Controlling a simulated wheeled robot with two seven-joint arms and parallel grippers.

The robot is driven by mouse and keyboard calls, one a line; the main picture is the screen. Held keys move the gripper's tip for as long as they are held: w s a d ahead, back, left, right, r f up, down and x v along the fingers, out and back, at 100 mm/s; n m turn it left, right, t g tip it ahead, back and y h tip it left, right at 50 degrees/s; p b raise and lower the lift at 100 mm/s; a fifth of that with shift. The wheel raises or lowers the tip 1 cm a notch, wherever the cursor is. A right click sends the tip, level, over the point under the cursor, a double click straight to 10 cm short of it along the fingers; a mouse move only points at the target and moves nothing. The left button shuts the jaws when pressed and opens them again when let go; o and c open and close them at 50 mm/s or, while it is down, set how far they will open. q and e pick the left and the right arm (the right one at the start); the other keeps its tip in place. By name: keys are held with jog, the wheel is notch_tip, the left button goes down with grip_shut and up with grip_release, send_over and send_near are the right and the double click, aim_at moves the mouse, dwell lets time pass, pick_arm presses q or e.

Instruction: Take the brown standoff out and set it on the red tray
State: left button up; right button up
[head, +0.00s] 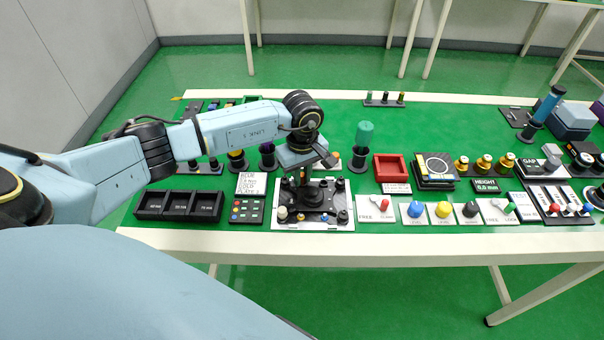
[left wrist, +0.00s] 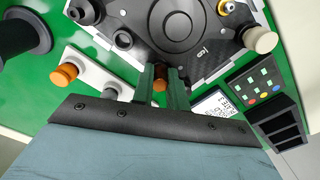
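The brown standoff (left wrist: 160,80) shows between the fingers of my left gripper (left wrist: 161,88) in the left wrist view, at the edge of a dark carbon-look plate (left wrist: 195,65) with a large round black part. The fingers are close together with the standoff filling the gap, so the gripper appears shut on it. Its lower end is hidden. The red tray (head: 391,181) is empty, to the right. My right gripper is not in view.
A black three-bin box (head: 180,205) and a button panel (head: 246,209) lie left of the fixture. Knob panels (head: 415,213) line the front edge. A black gauge block (head: 434,168) sits right of the tray.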

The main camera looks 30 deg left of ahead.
pick_arm(q)
jog(key=shift+r+n+p, duration=0.1)
jog(key=shift+n+p, duration=0.2)
jog(key=shift+n, duration=0.7)
grip_shut()
jog(key=n+p, duration=0.1)
jog(key=n, duration=0.4)
jog(key=n+p, duration=0.1)
jog(key=n, duration=0.3)
jog(key=shift+w+n+p, duration=0.1)
jog(key=shift+n+p, duration=0.75)
jog(key=shift+n, duration=1.15)
jog(key=o, duration=0.8)
grip_release()
jog(key=shift+o, duration=0.2)
